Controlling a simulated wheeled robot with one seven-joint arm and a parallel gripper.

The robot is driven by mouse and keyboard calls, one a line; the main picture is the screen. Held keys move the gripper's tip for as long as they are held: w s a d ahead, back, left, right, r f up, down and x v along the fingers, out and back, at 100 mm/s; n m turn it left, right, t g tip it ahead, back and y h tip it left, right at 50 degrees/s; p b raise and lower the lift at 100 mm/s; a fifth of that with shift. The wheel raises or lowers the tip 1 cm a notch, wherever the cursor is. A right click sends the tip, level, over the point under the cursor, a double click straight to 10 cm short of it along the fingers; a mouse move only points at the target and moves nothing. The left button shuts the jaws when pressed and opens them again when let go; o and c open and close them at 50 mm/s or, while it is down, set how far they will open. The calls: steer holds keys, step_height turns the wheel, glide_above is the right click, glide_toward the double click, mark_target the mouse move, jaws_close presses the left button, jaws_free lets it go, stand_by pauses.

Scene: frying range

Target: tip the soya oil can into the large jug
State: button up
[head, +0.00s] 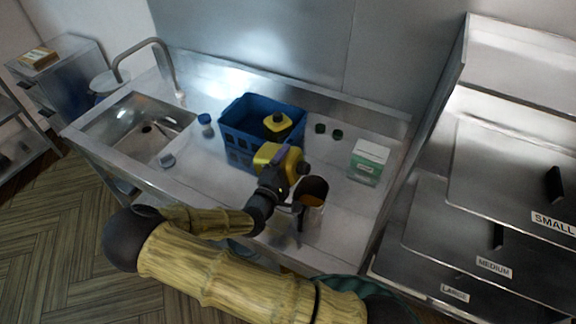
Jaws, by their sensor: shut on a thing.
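A yellow can (268,154) with a dark cap end is in my gripper (275,177), in front of the blue crate. I take it for the soya oil can; its label cannot be read. It looks tilted, with its dark end to the right, just above and behind the jug's rim. The metal jug (312,212) stands on the steel counter at the right of my gripper, with amber liquid inside. I cannot make out a stream between can and jug. My gripper is shut on the can; its fingers are partly hidden by the wrist.
The blue crate (236,150) holds another yellow container (277,122). A white-and-green box (368,161), two dark green caps (337,134) and a blue-topped bottle (206,125) stand on the counter. A sink (128,119) is at left, lidded fryers (455,240) at right. Bare counter lies around the box.

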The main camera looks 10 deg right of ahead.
mark_target(304, 166)
steer(key=shift+f+m+b, duration=0.55)
steer(key=shift+m+b, duration=0.1)
steer(key=shift+m, duration=0.15)
steer(key=shift+s+d+m+b, duration=0.1)
steer(key=shift+d+m+b, duration=0.1)
steer(key=shift+m+b, duration=0.9)
steer(key=shift+d+r+m, duration=0.1)
steer(key=shift+r+m, duration=0.1)
steer(key=shift+m, duration=0.5)
steer(key=shift+s+d+r+m, duration=0.2)
steer(key=shift+s+r+m, duration=0.2)
steer(key=shift+m, duration=0.5)
steer(key=m, duration=0.2)
steer(key=d+r+m+b, duration=0.1)
steer(key=shift+s, duration=0.25)
steer(key=shift+s+d+r+m+b, duration=0.25)
steer(key=shift+d+m+b, duration=0.25)
steer(key=shift+m, duration=0.45)
steer(key=shift+s+d+r+m+b, duration=0.3)
steer(key=shift+m+b, duration=0.25)
steer(key=shift+m, duration=0.45)
steer(key=shift+s+d+r+m+b, duration=0.25)
steer(key=shift+d+m+b, duration=0.25)
steer(key=shift+m, duration=0.45)
steer(key=shift+a, duration=0.1)
steer(key=shift+r, duration=0.1)
